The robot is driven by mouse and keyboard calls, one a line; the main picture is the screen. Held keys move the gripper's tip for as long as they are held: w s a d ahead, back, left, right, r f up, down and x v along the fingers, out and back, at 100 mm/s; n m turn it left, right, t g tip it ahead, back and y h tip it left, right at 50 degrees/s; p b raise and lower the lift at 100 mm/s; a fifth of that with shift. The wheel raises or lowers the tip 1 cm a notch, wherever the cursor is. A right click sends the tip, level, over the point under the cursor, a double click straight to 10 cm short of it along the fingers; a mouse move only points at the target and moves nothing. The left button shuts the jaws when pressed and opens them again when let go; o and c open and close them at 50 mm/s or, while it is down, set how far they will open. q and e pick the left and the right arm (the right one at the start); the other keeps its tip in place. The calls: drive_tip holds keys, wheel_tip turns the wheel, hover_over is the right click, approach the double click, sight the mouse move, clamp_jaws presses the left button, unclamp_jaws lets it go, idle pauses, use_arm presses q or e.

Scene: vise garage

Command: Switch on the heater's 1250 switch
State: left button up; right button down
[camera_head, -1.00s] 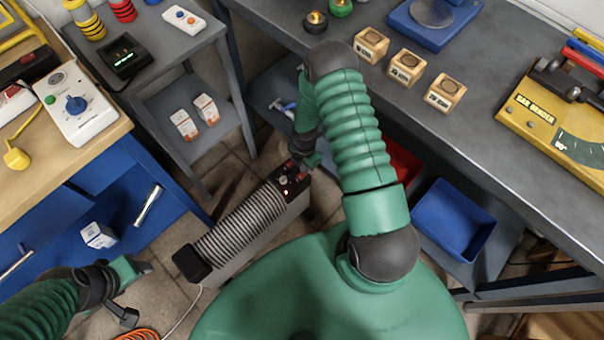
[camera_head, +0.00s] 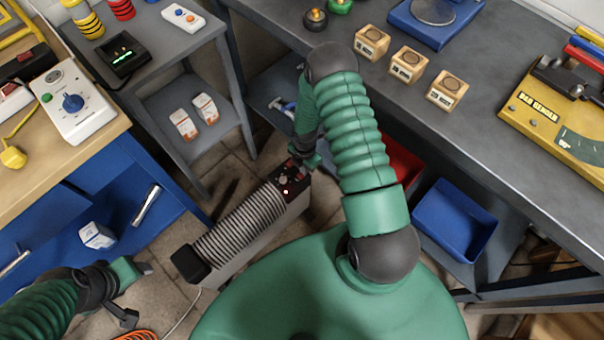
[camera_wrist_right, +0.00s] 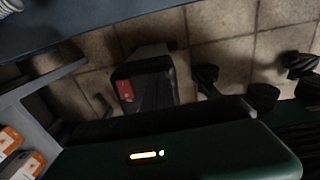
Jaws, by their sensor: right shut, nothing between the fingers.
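The heater (camera_head: 240,226) is a finned radiator standing on the tiled floor, with a dark control panel (camera_head: 289,184) at its upper right end. The panel has red parts and a small glowing red spot; the switch labels are too small to read. In the right wrist view the heater's end (camera_wrist_right: 158,88) shows a red switch (camera_wrist_right: 125,91). My right gripper (camera_head: 301,167) is shut and empty at the panel's far edge, partly hidden by its own arm; I cannot tell whether it touches a switch. My left gripper (camera_head: 138,290) is open and empty, left of the heater.
A grey workbench (camera_head: 470,140) with wooden blocks (camera_head: 407,66) stands right, with a blue bin (camera_head: 455,220) below. A grey shelf cart (camera_head: 165,95) and wooden-topped bench (camera_head: 110,130) stand left. An orange cable (camera_head: 140,335) lies on the floor near my left gripper.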

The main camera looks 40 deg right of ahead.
wheel_tip(320, 180, up, 7)
drive_tip(key=p, duration=0.6)
idle(0.3)
